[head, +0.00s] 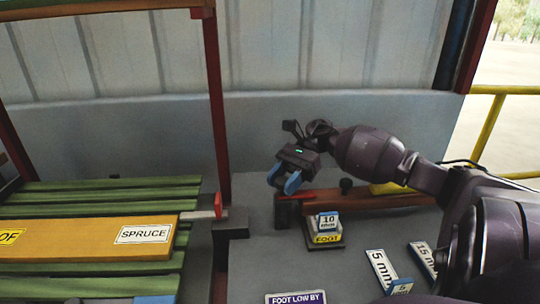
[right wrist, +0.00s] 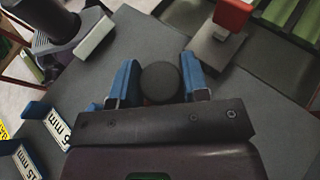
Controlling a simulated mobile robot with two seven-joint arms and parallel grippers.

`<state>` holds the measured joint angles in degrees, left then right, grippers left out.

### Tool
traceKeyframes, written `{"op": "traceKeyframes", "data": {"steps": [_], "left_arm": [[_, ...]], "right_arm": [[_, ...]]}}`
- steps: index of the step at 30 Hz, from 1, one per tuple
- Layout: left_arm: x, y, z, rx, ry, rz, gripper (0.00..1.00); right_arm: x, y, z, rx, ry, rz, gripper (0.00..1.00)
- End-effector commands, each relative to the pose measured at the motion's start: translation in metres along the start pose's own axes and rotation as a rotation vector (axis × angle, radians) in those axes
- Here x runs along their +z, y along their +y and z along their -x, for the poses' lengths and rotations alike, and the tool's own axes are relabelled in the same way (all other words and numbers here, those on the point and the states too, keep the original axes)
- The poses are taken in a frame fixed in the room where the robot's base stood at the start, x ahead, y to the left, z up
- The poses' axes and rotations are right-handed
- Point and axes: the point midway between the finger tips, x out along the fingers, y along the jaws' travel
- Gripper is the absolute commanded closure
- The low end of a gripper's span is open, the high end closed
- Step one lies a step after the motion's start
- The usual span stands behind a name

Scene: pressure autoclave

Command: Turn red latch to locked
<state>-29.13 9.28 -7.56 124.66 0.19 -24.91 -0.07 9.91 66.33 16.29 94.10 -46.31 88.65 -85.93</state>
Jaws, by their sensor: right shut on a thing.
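The red latch (head: 298,195) shows as a short red bar in the head view, by a dark block at the left end of a brown rail. My right gripper (head: 284,180) comes down on it from above, blue fingers pointing down. In the right wrist view its fingers (right wrist: 160,85) stand on either side of a dark round knob (right wrist: 160,82), with a little red visible under it. The right gripper is shut on this knob. The fingers hide part of the latch. I do not make out my left gripper.
A red-ended stop (head: 221,206) and a SPRUCE board (head: 145,233) are at left.

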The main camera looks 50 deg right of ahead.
Motion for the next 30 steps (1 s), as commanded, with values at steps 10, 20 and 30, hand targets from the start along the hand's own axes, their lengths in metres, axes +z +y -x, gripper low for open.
{"op": "traceKeyframes", "data": {"steps": [10, 20, 30], "left_arm": [[-0.011, 0.0, -0.004, 0.002, 0.024, -0.002, 1.0], [-0.007, -0.001, -0.003, 0.0, 0.015, -0.002, 1.0], [0.0, -0.001, -0.001, -0.001, -0.001, -0.002, 1.0]], "right_arm": [[-0.003, 0.005, 0.005, 0.033, 0.003, 0.013, 1.0], [-0.003, 0.005, 0.005, 0.033, 0.003, 0.014, 0.52], [-0.002, 0.004, 0.005, 0.032, 0.002, 0.013, 0.36]]}}
